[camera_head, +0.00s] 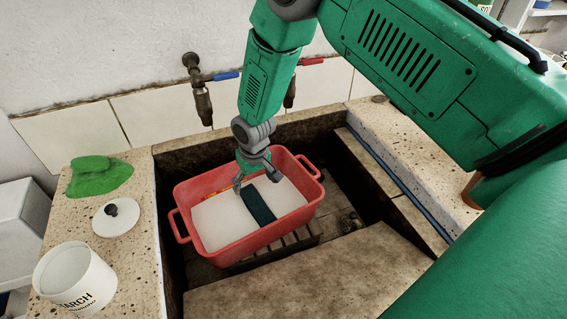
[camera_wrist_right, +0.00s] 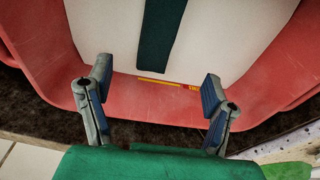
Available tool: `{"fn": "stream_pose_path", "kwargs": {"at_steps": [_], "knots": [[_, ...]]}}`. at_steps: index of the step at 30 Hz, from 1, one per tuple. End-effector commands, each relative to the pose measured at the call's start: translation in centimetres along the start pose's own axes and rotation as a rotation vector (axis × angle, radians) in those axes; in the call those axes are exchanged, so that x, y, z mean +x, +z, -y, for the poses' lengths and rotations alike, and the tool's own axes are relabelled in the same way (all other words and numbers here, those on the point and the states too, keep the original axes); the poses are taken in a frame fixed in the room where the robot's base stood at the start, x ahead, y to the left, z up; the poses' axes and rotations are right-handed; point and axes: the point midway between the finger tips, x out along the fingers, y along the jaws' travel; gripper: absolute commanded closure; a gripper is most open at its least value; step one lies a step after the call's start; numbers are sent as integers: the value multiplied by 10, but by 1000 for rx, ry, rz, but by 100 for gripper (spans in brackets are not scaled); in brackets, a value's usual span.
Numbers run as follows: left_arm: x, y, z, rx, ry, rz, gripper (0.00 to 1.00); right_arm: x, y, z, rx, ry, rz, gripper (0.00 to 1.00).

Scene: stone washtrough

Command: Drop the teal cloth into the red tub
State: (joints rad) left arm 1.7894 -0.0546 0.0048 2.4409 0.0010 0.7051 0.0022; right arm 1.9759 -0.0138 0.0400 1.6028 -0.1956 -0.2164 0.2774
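The red tub (camera_head: 240,236) sits in the stone trough, and its wall also shows in the right wrist view (camera_wrist_right: 160,98). The teal cloth (camera_head: 258,205) is a dark, flat strip lying inside the tub on a white surface; it also shows in the wrist view (camera_wrist_right: 163,35). My right gripper (camera_head: 257,179) is over the tub, near its back rim. In the wrist view my right gripper (camera_wrist_right: 156,88) has its fingers wide apart with nothing between them, and the cloth lies beyond the fingertips, apart from them. My left gripper is not in view.
On the left ledge are a green lump (camera_head: 97,175), a white knobbed lid (camera_head: 116,217) and a white starch pot (camera_head: 77,280). Taps (camera_head: 200,95) stick out from the wall behind the trough. A thin yellow strip (camera_wrist_right: 160,81) lies in the tub by its wall.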

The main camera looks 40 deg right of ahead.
Motion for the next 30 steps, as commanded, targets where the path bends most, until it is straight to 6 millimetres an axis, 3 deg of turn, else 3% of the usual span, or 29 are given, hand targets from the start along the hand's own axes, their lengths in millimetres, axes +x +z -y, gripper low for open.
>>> {"fn": "stream_pose_path", "kwargs": {"at_steps": [8, 22, 30], "knots": [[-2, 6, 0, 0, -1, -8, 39, -5, 0, 0, 0, 0, 0, 25], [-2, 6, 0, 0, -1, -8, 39, -94, -2, 0, 0, -1, -1, 25], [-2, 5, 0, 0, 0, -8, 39, -118, -2, 0, 0, -1, 1, 25]]}}
